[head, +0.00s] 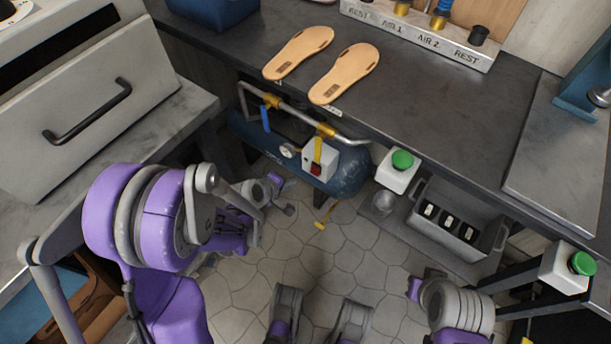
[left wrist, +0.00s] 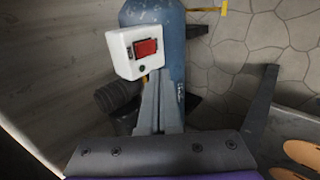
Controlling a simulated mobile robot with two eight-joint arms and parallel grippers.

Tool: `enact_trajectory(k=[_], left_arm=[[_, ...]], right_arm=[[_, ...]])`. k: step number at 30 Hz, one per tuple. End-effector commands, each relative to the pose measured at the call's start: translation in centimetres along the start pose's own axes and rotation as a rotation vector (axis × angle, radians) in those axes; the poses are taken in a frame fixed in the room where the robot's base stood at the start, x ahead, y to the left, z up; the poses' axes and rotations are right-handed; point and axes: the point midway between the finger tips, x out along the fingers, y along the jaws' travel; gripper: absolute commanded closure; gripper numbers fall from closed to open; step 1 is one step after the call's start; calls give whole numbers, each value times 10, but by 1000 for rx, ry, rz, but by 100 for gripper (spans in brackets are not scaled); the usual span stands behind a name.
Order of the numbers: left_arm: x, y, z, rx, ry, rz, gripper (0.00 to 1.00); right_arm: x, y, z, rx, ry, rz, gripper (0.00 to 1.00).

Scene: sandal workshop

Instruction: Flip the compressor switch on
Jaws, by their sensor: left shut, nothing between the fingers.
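The compressor is a blue tank (head: 345,176) under the bench, and its end shows in the left wrist view (left wrist: 160,12). A white switch box (head: 309,160) on it carries a red rocker switch (head: 316,169). In the left wrist view the box (left wrist: 122,52) and red switch (left wrist: 146,47) are close up. My left gripper (head: 283,196) is low beside the tank, left of the box. Its fingers (left wrist: 158,82) are shut and empty, with the tips at the box's lower right edge in the wrist view; contact cannot be told. The rocker's position cannot be read.
Pipes with a blue lever (head: 266,118) and a yellow lever (head: 318,150) run above the tank. The bench (head: 430,110) overhangs it and holds two tan soles (head: 345,73). White boxes with green buttons (head: 402,160) sit at its edge. A grey bin (head: 455,228) stands right.

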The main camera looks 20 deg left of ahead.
Motion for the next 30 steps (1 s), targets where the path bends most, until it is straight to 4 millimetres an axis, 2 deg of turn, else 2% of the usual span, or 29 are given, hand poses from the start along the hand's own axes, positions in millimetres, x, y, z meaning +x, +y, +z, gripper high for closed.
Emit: enact_trajectory(k=[7,11,14,26,30], left_arm=[[-1,2,0,0,0,1,100],[7,1,0,0,-1,0,100],[21,0,0,2,-1,-1,100],[105,0,0,1,-1,0,100],[122,12,1,1,-1,1,100]], right_arm=[[-2,0,-1,0,1,0,100],[1,0,0,0,0,0,100],[6,0,1,0,-2,0,100],[29,0,7,0,-8,0,100],[33,0,8,0,-9,0,100]])
